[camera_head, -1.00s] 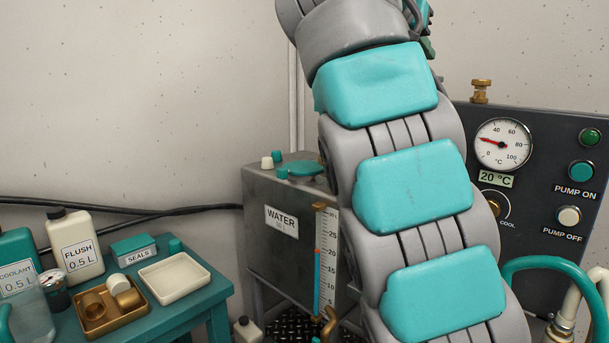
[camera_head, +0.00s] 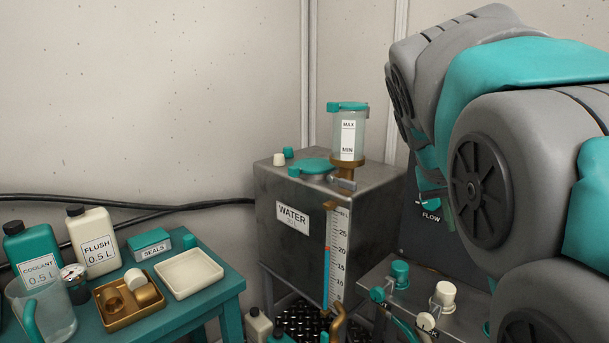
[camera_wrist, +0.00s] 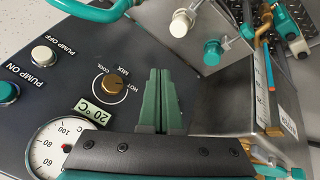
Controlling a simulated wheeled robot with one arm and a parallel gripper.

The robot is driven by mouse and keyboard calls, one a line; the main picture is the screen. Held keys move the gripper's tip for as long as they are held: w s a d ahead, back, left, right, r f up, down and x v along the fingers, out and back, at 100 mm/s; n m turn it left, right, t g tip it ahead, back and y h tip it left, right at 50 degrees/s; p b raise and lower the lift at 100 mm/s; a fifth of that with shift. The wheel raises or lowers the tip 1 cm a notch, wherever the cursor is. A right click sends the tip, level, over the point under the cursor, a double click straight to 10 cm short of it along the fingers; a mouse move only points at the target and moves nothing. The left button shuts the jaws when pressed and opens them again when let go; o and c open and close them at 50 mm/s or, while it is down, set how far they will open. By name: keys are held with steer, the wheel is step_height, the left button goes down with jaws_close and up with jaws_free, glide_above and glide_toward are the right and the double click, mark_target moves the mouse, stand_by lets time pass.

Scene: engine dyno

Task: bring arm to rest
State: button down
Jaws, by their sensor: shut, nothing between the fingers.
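My arm fills the right side of the head view, its grey and teal links folded in front of the control panel. The fingers appear over the dark control panel (camera_wrist: 60,95), beside a brass mix knob (camera_wrist: 113,86) and a 20 °C display (camera_wrist: 96,112). I cannot tell how far the fingertips are from the panel.
A grey water tank (camera_head: 280,240) stands mid-view, with a clear MAX/MIN reservoir (camera_head: 347,135) above it. A teal table (camera_head: 215,293) at left holds bottles, a seals box (camera_head: 150,243) and trays. A metal box (camera_head: 397,310) with cream and teal caps stands below my arm.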

steer(key=s+a+f+n+g+y+p, duration=0.1)
steer(key=s+a+f, duration=0.4)
steer(key=s+f, duration=0.6)
steer(key=s+a+f+n+g+y+p, duration=0.1)
steer(key=s+a+f+g+y, duration=0.3)
steer(key=s+f, duration=0.8)
steer(key=s, duration=0.4)
steer(key=shift+s+a+f+n+g, duration=0.15)
steer(key=shift+s+a+n+g, duration=0.15)
steer(key=shift+a+n, duration=0.1)
